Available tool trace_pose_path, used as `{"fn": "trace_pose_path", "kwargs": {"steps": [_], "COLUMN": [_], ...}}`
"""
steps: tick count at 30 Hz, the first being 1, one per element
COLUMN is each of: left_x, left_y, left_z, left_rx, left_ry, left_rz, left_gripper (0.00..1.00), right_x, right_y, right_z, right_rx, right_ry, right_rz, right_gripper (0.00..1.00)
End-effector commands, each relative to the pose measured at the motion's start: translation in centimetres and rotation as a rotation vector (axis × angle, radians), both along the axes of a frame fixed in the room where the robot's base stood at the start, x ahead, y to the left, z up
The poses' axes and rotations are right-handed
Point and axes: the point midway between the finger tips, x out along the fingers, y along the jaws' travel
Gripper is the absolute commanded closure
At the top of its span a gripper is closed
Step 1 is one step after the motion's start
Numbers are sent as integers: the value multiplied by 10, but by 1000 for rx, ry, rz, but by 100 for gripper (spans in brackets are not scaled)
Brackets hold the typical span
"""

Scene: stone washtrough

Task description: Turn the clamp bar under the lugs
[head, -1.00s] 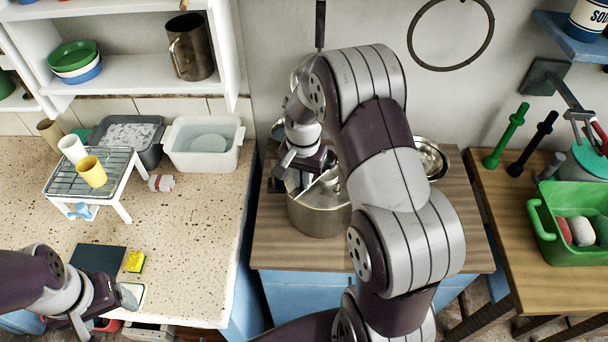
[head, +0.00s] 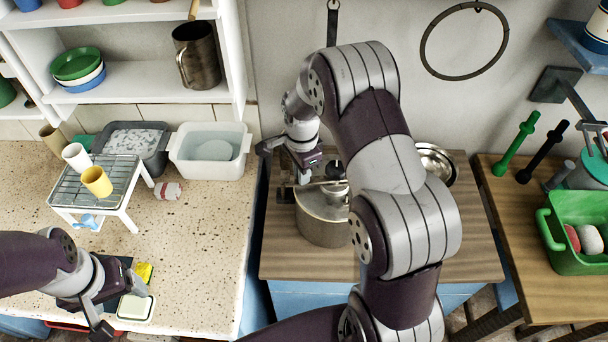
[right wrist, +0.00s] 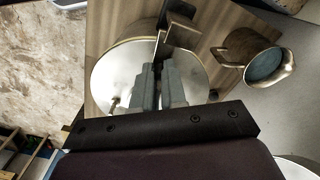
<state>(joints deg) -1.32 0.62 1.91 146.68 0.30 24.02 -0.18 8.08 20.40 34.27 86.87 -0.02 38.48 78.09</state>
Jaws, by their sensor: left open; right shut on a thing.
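A steel pot (head: 322,228) with a pale metal lid (right wrist: 118,80) stands on the wooden counter. A clamp bar (head: 327,183) lies across its top. My right gripper (head: 316,178) is over the pot; its two grey fingers (right wrist: 160,82) are shut on a narrow part of the bar. In the right wrist view a dark bracket (right wrist: 182,32) stands at the pot's rim, close beyond the fingertips. My fingers and arm hide much of the bar and the far lug, so I cannot tell whether its ends are under the lugs. My left gripper (head: 122,306) is open and empty over the left worktop.
A metal bowl (head: 436,163) sits right of the pot, behind my arm. A wire rack (head: 95,182) with cups, a white basin (head: 240,152) and a yellow sponge (head: 144,271) are on the speckled worktop. A green crate (head: 570,262) is at right. The wooden counter's front is clear.

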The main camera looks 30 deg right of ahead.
Motion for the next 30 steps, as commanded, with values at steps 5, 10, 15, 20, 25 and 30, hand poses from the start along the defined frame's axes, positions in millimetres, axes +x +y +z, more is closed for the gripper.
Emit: {"fn": "trace_pose_path", "kwargs": {"steps": [5, 10, 15, 20, 25, 30], "left_x": [0, 0, 0, 0, 0, 0], "left_y": [0, 0, 0, 0, 0, 0], "left_z": [1, 2, 2, 2, 2, 2], "left_rx": [0, 0, 0, 0, 0, 0], "left_ry": [0, 0, 0, 0, 0, 0], "left_rz": [0, 0, 0, 0, 0, 0], "left_gripper": [24, 24, 24, 24, 24, 24], "right_x": [5, 8, 9, 9, 9, 9], "right_y": [-2, -3, -4, -4, -4, -4], "right_z": [0, 0, 0, 0, 1, 0], "right_rx": [0, 0, 0, 0, 0, 0], "right_ry": [0, -2, -2, -2, -2, -1], "right_rz": [-68, -103, -114, -115, -114, -114], "right_gripper": [100, 100, 100, 100, 82, 63]}}
